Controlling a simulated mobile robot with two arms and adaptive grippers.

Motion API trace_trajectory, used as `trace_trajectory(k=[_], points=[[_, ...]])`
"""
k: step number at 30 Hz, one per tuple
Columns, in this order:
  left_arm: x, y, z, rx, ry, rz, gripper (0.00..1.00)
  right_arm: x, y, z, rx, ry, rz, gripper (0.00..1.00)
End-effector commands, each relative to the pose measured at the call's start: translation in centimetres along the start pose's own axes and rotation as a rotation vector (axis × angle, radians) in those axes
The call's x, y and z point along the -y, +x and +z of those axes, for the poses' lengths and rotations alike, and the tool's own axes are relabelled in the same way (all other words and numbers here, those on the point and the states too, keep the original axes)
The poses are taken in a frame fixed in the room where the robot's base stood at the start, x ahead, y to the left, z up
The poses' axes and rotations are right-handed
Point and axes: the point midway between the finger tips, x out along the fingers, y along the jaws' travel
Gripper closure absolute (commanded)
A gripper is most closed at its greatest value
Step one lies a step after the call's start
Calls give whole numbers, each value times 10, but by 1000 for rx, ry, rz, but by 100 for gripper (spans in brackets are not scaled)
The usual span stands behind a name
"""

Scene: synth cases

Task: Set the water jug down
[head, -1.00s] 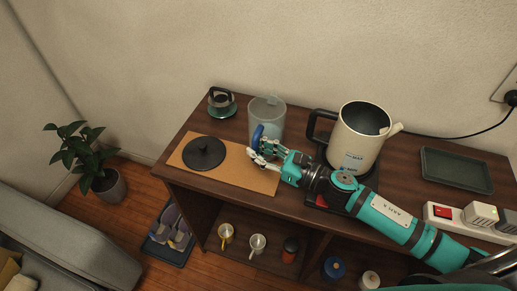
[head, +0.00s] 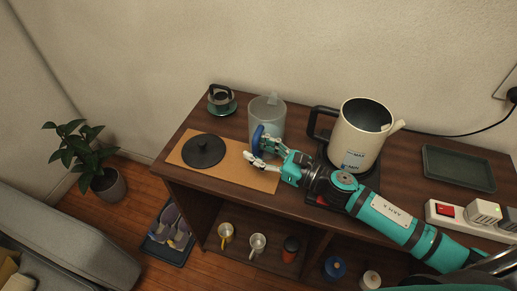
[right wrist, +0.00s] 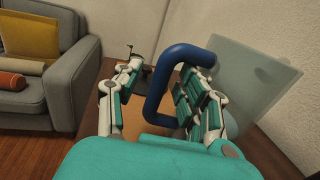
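The water jug (head: 278,108) is a clear, bluish jug with a blue handle (head: 257,138). It stands upright on the dark wooden sideboard, behind the cork mat. In the right wrist view, its clear body (right wrist: 245,85) is at the right and the blue handle (right wrist: 157,100) is in the middle. My right gripper (head: 257,152) is at the handle with its fingers spread. In the wrist view, the handle lies between the fingers of the right gripper (right wrist: 160,92). The left finger is clear of it; the right one is close to it, contact unclear. My left gripper is not in view.
A cork mat (head: 230,166) bears a round black disc (head: 204,150). A cream kettle (head: 357,140) stands behind my right forearm. A dark tray (head: 458,168) and a power strip (head: 455,222) are at the right.

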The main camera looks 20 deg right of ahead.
Motion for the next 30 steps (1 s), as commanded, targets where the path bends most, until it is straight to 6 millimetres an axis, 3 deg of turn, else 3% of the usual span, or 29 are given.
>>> trace_trajectory(k=[10,24,30], points=[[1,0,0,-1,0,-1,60,0,-14,-4,-6,6,-1,60],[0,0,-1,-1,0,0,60,0,-97,-2,-5,5,-2,60],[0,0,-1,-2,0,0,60,0,-116,-1,-1,2,-1,60]])
